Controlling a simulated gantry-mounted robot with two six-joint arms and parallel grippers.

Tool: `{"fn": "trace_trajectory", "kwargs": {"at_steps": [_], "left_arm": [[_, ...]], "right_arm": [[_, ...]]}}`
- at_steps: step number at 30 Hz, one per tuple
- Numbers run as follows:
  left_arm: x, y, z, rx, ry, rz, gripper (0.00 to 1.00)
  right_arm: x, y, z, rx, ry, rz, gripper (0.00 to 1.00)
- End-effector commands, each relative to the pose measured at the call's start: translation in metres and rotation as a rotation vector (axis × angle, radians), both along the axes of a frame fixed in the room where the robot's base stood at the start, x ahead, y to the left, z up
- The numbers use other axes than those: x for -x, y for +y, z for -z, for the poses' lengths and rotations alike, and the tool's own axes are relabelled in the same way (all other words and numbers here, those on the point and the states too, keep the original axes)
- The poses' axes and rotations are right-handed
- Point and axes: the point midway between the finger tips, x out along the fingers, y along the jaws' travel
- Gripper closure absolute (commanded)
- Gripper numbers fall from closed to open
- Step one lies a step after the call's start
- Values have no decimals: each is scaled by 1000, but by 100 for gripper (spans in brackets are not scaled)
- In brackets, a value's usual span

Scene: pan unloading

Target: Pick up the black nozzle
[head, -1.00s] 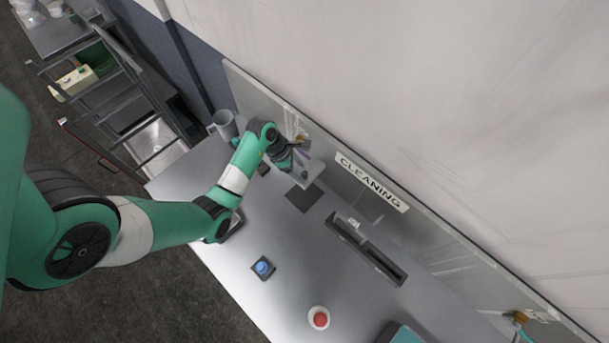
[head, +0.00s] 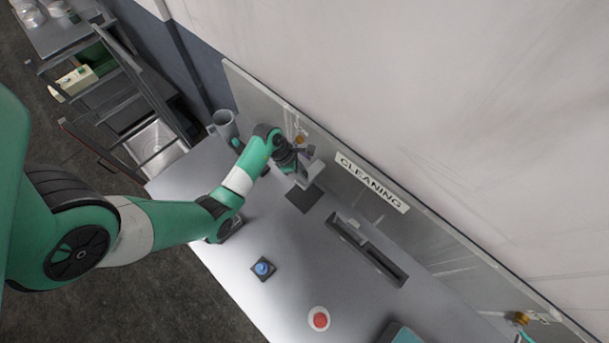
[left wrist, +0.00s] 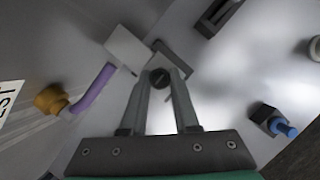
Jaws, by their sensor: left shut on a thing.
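The black nozzle (left wrist: 160,77) shows in the left wrist view as a small dark round piece between the fingertips. My left gripper (left wrist: 160,88) is shut on it. In the head view my left gripper (head: 300,172) is over the far part of the grey table, close to the back panel. The nozzle cannot be made out clearly there, and its lower part is hidden in the left wrist view. My right gripper is in neither current view.
A pale grey block (left wrist: 130,47) and a purple tube (left wrist: 93,92) on a brass fitting (left wrist: 50,98) are near the gripper. A grey jug (head: 223,124) stands left. A blue button (head: 263,268), a red button (head: 319,319) and a dark slotted holder (head: 378,262) occupy the table.

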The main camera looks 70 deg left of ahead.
Motion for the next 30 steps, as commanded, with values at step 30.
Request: {"fn": "trace_trajectory", "kwargs": {"at_steps": [30], "left_arm": [[104, -56, -127, 4, 2, -3, 100]], "right_arm": [[0, 0, -41, 0, 0, 0, 100]]}}
